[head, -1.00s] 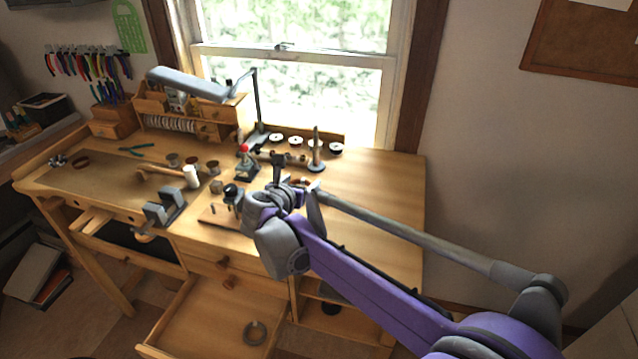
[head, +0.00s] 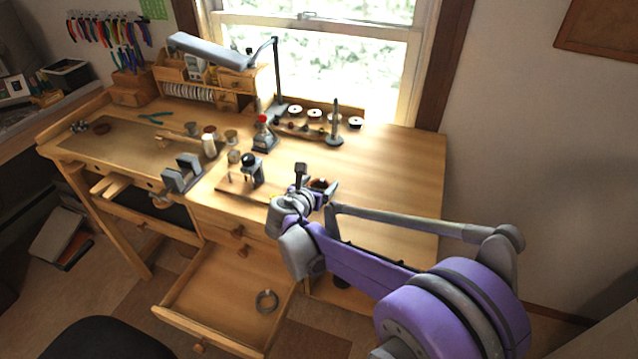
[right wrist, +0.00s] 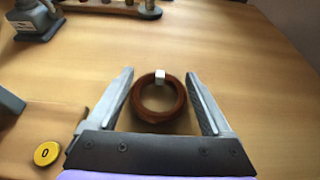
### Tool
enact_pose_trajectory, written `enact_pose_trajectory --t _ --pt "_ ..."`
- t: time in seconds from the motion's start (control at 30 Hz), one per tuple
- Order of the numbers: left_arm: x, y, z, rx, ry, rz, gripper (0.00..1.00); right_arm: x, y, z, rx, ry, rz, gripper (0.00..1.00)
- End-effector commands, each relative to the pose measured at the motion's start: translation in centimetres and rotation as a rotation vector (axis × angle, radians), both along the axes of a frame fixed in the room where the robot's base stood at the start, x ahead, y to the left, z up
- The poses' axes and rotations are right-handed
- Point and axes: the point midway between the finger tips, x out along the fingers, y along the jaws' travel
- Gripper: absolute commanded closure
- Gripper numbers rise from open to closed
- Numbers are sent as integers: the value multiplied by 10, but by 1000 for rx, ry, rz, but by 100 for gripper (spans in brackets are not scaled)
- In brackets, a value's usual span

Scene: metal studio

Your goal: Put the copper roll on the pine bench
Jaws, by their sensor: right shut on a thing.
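The copper roll (right wrist: 158,97), a reddish-brown ring with a small pale tab, is between the two fingers of my right gripper (right wrist: 160,88) in the right wrist view. My right gripper (head: 318,184) is shut on it, over the right part of the pine bench (head: 390,165) near its front edge. In the head view the roll (head: 318,185) is small and partly hidden by the gripper. I cannot tell whether the roll touches the wood. My left gripper is not in view.
A spool stand (head: 335,137) and a small red-topped bottle (head: 263,135) stand behind my right gripper. A black-knobbed tool (head: 252,170) is to its left. An open drawer (head: 225,290) holding a grey ring (head: 266,301) juts out in front. The bench's right part is clear.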

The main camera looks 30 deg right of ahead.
Motion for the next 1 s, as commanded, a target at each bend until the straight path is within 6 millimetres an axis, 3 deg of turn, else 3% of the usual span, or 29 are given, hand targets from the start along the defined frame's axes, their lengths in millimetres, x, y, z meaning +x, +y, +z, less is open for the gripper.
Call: enact_pose_trajectory --t 0.2,0.23,0.3,0.63,1.0 --pt "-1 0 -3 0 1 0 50 0 0 -3 -1 1 0 74" --pt "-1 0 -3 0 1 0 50 0 0 -3 0 0 0 12" --pt "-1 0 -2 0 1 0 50 0 0 -2 0 0 0 0" --pt "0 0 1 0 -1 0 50 -1 1 2 0 0 1 0" --pt "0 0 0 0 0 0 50 -43 53 28 1 1 5 0"
